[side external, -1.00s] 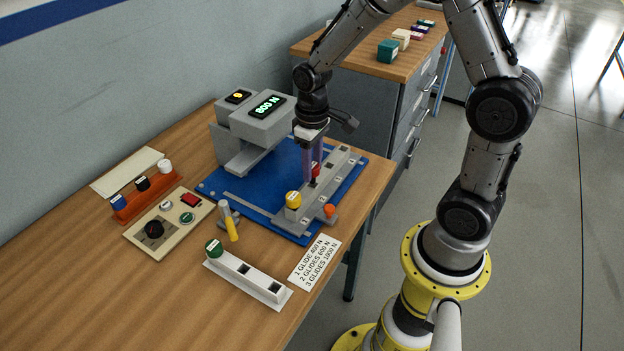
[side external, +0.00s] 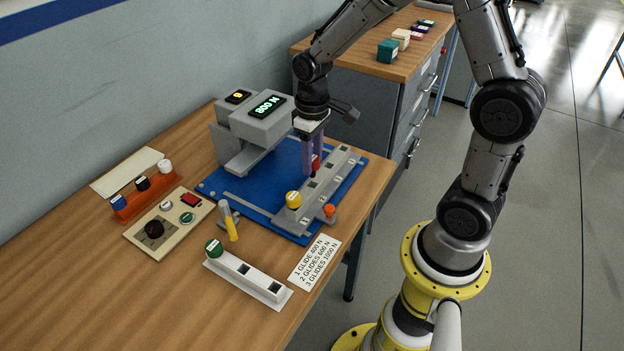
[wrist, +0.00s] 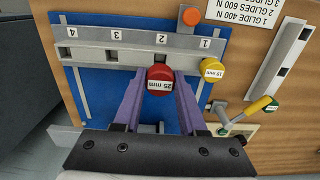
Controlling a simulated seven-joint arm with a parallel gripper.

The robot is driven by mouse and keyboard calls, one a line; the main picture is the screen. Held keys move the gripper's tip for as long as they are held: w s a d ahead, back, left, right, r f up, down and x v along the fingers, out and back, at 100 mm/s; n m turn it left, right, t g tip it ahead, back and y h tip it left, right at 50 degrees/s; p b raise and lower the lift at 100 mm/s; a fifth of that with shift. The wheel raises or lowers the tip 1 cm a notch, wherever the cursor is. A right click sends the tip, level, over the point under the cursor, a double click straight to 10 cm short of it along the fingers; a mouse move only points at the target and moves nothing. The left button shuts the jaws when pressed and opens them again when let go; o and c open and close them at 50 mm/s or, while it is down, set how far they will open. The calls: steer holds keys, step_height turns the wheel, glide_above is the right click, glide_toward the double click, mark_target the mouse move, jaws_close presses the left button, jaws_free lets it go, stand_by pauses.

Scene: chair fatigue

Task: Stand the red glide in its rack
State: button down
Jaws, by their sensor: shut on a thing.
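The red glide (wrist: 159,77), marked 25 mm, is between the purple fingers of my gripper (wrist: 160,92). In the side view the red glide (side external: 316,162) is upright in my gripper (side external: 315,168), its dark lower end just above the grey numbered bar (side external: 325,190), near socket 2. That socket's square hole shows uncovered in the wrist view. A yellow glide (side external: 293,200) stands at position 1 of the bar. A white rack (side external: 262,289) at the front holds a green glide (side external: 213,248) at its left end; its two other square sockets are empty.
The bar lies on a blue plate (side external: 262,200). A grey press with an 800 N display (side external: 268,106) stands behind-left. A yellow-handled lever (side external: 230,225) and an orange knob (side external: 329,210) stand nearby. A control panel (side external: 168,222) and orange holder (side external: 146,196) are left.

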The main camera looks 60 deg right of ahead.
steer(key=shift+r, duration=1.8)
steer(key=shift+r, duration=3)
steer(key=shift+a, duration=0.1)
steer(key=s+a+f, duration=0.1)
steer(key=s+a, duration=0.2)
steer(key=a, duration=0.9)
steer(key=s+a+f, duration=0.1)
steer(key=s+a, duration=0.3)
steer(key=a, duration=0.9)
steer(key=shift+a, duration=0.15)
steer(key=shift+f, duration=2.7)
steer(key=shift+f, duration=2.9)
